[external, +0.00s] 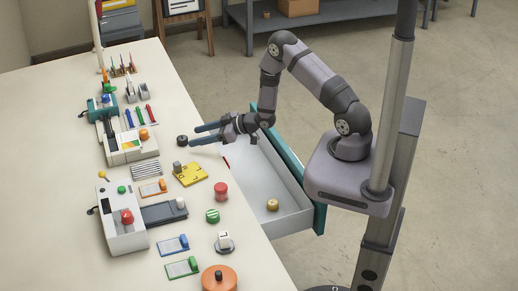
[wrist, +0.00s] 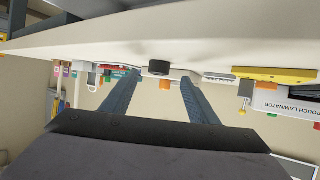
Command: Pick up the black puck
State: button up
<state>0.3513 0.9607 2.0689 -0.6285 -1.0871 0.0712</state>
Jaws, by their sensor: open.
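The black puck (external: 182,140) sits on the cream tabletop near the table's edge, just beyond my fingertips in the external view. In the wrist view, which looks upside down, the black puck (wrist: 158,68) appears between the tips of my two fingers. My gripper (external: 194,135) is open and empty, reaching out level and low over the table edge from the right. In the wrist view my gripper (wrist: 160,76) has its fingers spread, one on each side of the puck in the picture. Whether the fingertips reach past the puck I cannot tell.
An open drawer (external: 290,215) below my arm holds a small brass-coloured piece (external: 272,204). A yellow plate (external: 189,174) and a red knob (external: 221,190) are near the puck. Several coloured tools and tags cover the table's left side.

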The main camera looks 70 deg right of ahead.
aim_at(187, 139)
jog(key=shift+w+a, duration=0.1)
jog(key=shift+w, duration=0.15)
jog(key=shift+w+a+f+p, duration=0.15)
jog(key=shift+w+f+p, duration=0.05)
jog(key=shift+w+p, duration=0.4)
jog(key=shift+p+x, duration=0.6)
jog(key=shift+x, duration=1.25)
jog(key=c, duration=1.1)
